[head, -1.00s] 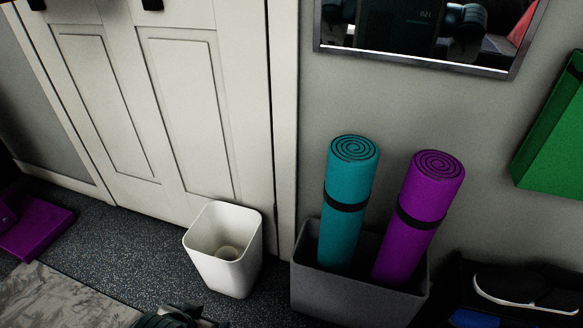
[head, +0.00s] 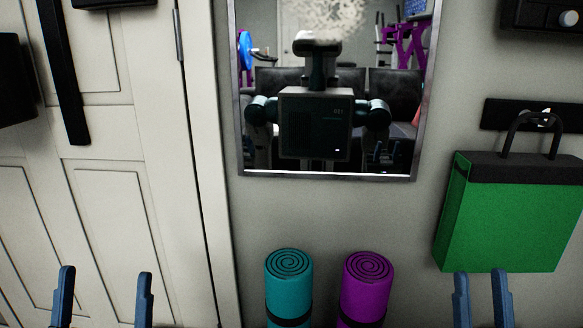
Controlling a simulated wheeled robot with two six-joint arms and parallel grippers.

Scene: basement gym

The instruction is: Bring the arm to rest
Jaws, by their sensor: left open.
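My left gripper (head: 105,290) shows at the bottom left of the head view, in front of the white doors. Its two blue fingers point up and stand wide apart with nothing between them. My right gripper (head: 481,292) shows at the bottom right, below the green bag. Its two blue fingers are also apart, with a narrower gap, and I see nothing held between them. The arms below the fingers are out of the picture.
A teal rolled mat (head: 289,285) and a purple rolled mat (head: 366,285) stand between the grippers. A wall mirror (head: 243,150) reflects my body. A green bag (head: 500,220) hangs from a black rail at the right. White doors (head: 110,210) fill the left.

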